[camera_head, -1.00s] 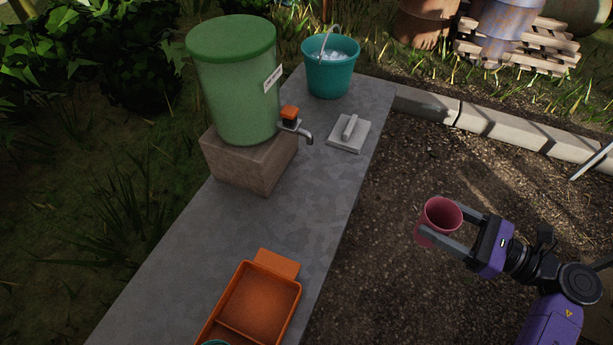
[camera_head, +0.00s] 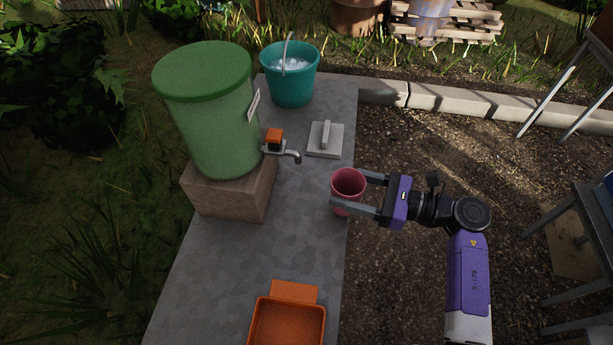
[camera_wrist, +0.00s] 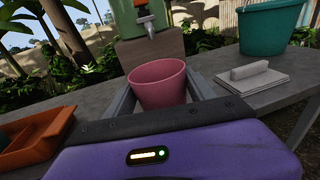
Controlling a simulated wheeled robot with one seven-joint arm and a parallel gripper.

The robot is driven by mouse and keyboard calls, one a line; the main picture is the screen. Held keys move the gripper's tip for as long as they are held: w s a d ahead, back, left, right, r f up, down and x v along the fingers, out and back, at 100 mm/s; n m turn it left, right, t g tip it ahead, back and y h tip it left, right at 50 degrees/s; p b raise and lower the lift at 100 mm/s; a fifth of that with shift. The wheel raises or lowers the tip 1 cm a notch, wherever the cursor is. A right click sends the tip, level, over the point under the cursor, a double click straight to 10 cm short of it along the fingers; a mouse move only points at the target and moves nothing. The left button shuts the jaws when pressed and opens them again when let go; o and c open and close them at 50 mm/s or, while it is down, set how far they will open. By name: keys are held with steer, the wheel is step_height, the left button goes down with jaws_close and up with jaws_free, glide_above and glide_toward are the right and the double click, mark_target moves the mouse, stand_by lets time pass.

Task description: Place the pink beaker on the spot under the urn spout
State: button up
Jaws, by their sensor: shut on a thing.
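The pink beaker (camera_head: 347,186) is upright between the fingers of my gripper (camera_head: 352,194), which is shut on it. It is over the right edge of the grey counter in the head view; its height above the counter is hard to tell. The beaker also shows in the wrist view (camera_wrist: 160,84), with the urn behind it. The green urn (camera_head: 212,115) stands on a stone block (camera_head: 230,195). Its metal spout (camera_head: 291,154) with an orange tap points right, up and left of the beaker. The counter top (camera_head: 250,250) below the spout is bare.
A grey float with a handle (camera_head: 325,140) lies behind the beaker. A teal bucket (camera_head: 290,88) stands at the counter's far end. An orange tray (camera_head: 288,325) is at the near end. A table or chair (camera_head: 590,215) stands at the right.

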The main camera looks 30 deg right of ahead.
steer(key=x, duration=0.5)
steer(key=shift+w+a+r+p, duration=0.1)
steer(key=shift+a+r+p, duration=0.1)
steer(key=shift+p, duration=0.15)
steer(key=x, duration=0.4)
steer(key=shift+r+p, duration=0.1)
steer(key=shift+p, duration=0.3)
steer(key=shift+d+f, duration=0.15)
steer(key=shift+f, duration=0.65)
steer(key=shift+f, duration=0.15)
steer(key=o, duration=1.5)
